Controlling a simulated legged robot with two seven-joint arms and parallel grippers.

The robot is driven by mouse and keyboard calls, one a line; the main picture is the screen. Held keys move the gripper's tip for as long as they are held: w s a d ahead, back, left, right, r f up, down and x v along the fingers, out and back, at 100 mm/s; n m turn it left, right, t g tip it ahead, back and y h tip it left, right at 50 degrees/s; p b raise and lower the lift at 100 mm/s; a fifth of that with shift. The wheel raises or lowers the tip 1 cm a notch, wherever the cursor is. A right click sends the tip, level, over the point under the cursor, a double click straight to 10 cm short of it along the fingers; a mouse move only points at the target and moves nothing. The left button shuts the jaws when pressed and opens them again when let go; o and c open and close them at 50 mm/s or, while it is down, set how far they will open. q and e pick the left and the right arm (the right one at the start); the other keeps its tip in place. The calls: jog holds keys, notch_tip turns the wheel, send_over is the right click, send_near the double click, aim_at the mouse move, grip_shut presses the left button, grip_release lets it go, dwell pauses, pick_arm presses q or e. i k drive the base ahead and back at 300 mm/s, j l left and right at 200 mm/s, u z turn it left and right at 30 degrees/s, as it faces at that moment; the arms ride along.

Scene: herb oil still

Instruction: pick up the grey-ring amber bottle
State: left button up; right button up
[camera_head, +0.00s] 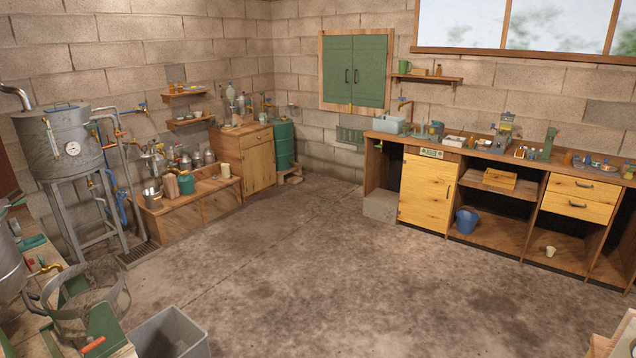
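I cannot make out a grey-ring amber bottle for certain. Several small amber or brown items stand on the right-hand counter, among them one small amber item (568,157) near its right part. Another small amber item (438,70) stands on the wall shelf above that counter. All are too small and far off to tell any ring colour. Neither of my grippers shows in the head view.
The long counter (470,153) with open bays stands along the right wall. A blue bucket (466,221) sits in one bay. A metal still (62,143) stands at left, a grey bin (168,333) at front left. The middle floor (300,250) is clear.

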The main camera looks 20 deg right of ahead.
aim_at(566, 160)
jog(key=i+l+z, duration=0.2)
jog(key=i+z, duration=0.25)
jog(key=i, duration=0.2)
jog(key=i+z, duration=0.5)
jog(key=i, duration=0.15)
jog(key=i+j+z, duration=0.25)
jog(key=i+z, duration=0.2)
jog(key=i, duration=0.2)
jog(key=i+l+z, duration=0.25)
jog(key=i, duration=0.95)
jog(key=i+j+z, duration=0.2)
jog(key=i, duration=1)
jog(key=i+l+z, duration=0.1)
jog(key=i+l, duration=0.35)
jog(key=i+l+z, duration=0.15)
jog(key=i+l, duration=0.25)
jog(key=i, duration=0.25)
jog(key=i+l, duration=0.1)
jog(key=l, duration=0.2)
jog(key=i+l+z, duration=0.1)
jog(key=l, duration=0.15)
jog(key=i+u, duration=0.1)
jog(key=i, duration=0.15)
